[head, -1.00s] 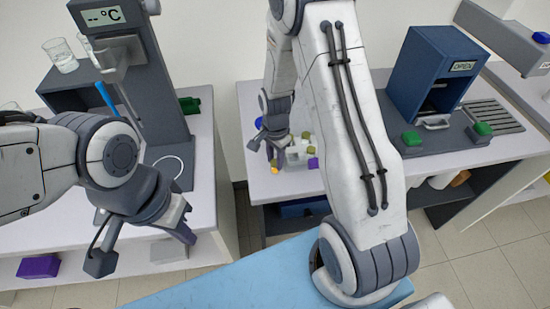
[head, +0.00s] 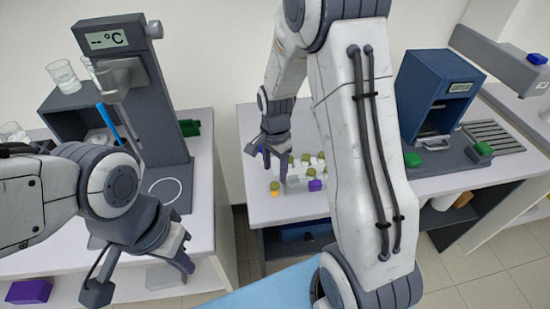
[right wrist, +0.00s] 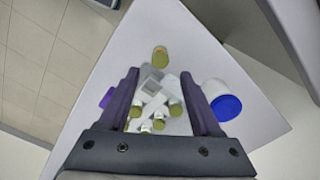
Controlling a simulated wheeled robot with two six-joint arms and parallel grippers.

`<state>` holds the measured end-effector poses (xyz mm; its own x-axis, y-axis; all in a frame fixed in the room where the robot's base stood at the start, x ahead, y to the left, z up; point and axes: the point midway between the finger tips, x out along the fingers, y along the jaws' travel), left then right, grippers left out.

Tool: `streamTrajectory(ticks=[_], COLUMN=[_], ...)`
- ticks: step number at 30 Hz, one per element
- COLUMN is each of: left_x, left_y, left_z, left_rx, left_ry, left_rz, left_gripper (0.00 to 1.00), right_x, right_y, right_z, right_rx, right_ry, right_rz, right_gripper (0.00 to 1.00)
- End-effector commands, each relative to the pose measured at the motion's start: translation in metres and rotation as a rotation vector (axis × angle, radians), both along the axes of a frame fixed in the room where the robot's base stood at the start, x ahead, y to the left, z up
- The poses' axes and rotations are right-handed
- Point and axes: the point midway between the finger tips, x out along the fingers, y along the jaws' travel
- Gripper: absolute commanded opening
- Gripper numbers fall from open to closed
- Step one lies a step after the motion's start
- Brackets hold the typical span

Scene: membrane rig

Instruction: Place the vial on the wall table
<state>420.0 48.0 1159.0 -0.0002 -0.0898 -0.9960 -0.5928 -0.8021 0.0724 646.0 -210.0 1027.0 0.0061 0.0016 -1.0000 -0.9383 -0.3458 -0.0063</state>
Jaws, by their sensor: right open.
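Several vials with olive caps stand on the white table by the wall (head: 257,208). One vial (head: 275,188) with orange contents stands apart from the others; a lone capped vial also shows in the right wrist view (right wrist: 160,57), beyond the fingertips. The other vials are clustered at a pale rack (head: 297,181). My right gripper (head: 268,153) is open above this table, at the back of the cluster; in the right wrist view its spread fingers (right wrist: 165,90) frame the vials, with nothing held. My left gripper (head: 142,277) is open and empty in front of the left bench.
A purple block (head: 315,185) lies beside the rack. A blue-lidded white jar (right wrist: 225,103) stands right of the fingers in the right wrist view. A temperature-display stand (head: 140,90) is at left, a blue machine (head: 432,95) at right. My right arm hides part of the table.

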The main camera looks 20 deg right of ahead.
Motion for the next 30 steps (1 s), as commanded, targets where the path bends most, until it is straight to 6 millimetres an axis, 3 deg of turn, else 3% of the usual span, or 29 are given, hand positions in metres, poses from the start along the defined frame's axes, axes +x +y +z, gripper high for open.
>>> streamTrajectory(ticks=[6,11,14,17,19,22,27,30], left_x=[0.0,0.0,0.0,0.0,0.0,0.0,0.0,0.0], left_y=[0.0,0.0,0.0,0.0,0.0,0.0,0.0,0.0], left_z=[-0.009,-0.011,-0.011,-0.011,-0.01,-0.011,-0.011,-0.011], left_rx=[0.0,0.0,0.0,0.0,0.0,0.0,0.0,0.0], left_ry=[0.0,0.0,0.0,0.0,0.0,0.0,0.0,0.0], left_rz=[-0.001,-0.001,-0.001,-0.001,-0.001,-0.001,-0.001,-0.001], left_gripper=[0.0,0.0,0.0,0.0,0.0,0.0,0.0,0.0], right_x=[0.001,0.0,-0.01,-0.039,-0.072,-0.126,-0.199,-0.22], right_y=[0.0,0.001,0.022,0.067,0.101,0.137,0.16,0.162], right_z=[0.041,0.056,0.068,0.087,0.101,0.114,0.121,0.121], right_rx=[0.0,0.0,0.004,0.012,0.018,0.031,0.049,0.054], right_ry=[-0.005,-0.002,-0.006,-0.019,-0.03,-0.046,-0.069,-0.077], right_rz=[0.0,0.008,0.124,0.419,0.699,1.105,1.634,1.797], right_gripper=[0.65,0.65,0.65,0.65,0.65,0.65,0.65,0.65])
